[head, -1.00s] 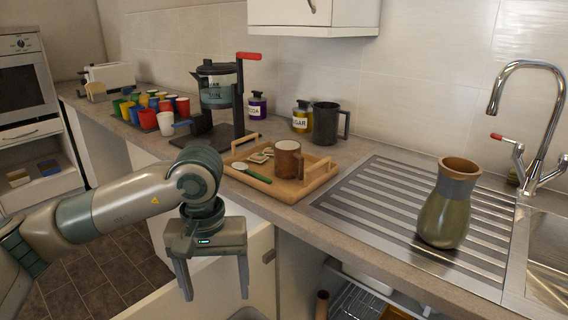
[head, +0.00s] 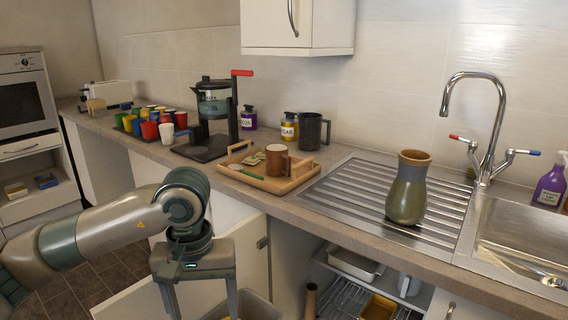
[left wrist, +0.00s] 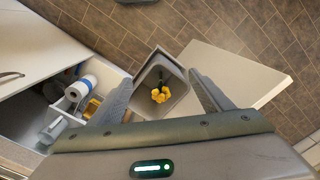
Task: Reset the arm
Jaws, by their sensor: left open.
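My left arm (head: 110,232) comes in from the left in the head view. Its gripper (head: 202,312) points down in front of the counter, with its fingers apart and nothing between them. In the left wrist view the same gripper (left wrist: 160,90) is open above a grey bin (left wrist: 178,98) that holds yellow items (left wrist: 161,95). The bin lies well below the fingertips. My right gripper is in neither view.
The counter holds a tray (head: 262,184) with a brown mug (head: 276,160), a coffee maker (head: 214,105), several coloured cups (head: 150,130) and a vase (head: 408,190) on the drainer (head: 345,200). An open cabinet door (left wrist: 235,72) stands beside the bin. Floor (left wrist: 130,35) is clear.

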